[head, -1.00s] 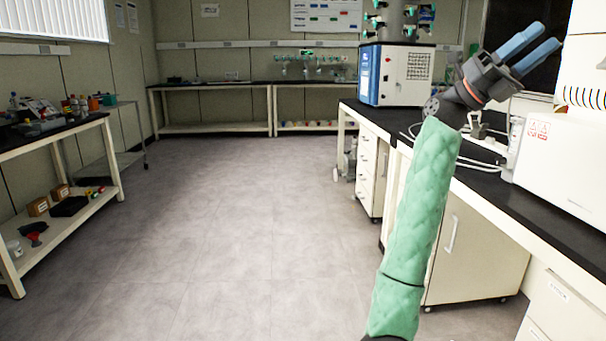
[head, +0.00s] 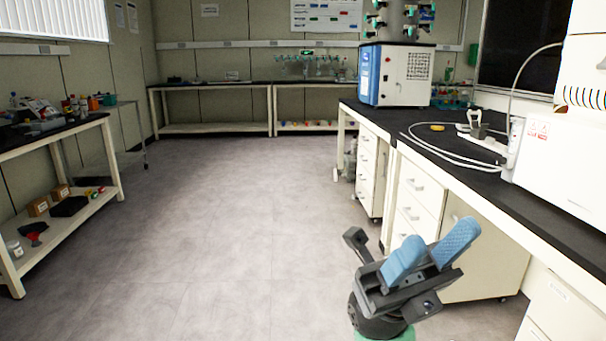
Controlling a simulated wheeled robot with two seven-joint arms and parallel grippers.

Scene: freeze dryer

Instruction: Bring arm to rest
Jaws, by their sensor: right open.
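My right gripper (head: 432,256) shows at the lower right of the head view, with two blue finger pads on a dark grey body. Its fingers are apart and nothing is between them. It stands over the floor, in front of the drawers of the right bench and below the bench top. Only a small piece of the green arm sleeve shows beneath it. My left gripper is not in view.
The right bench (head: 560,232) carries a blue and white freeze dryer (head: 397,75), a white machine (head: 562,165) and a looping white hose. A left shelf table (head: 50,141) and a back bench (head: 215,85) line the walls. The middle floor (head: 220,220) is clear.

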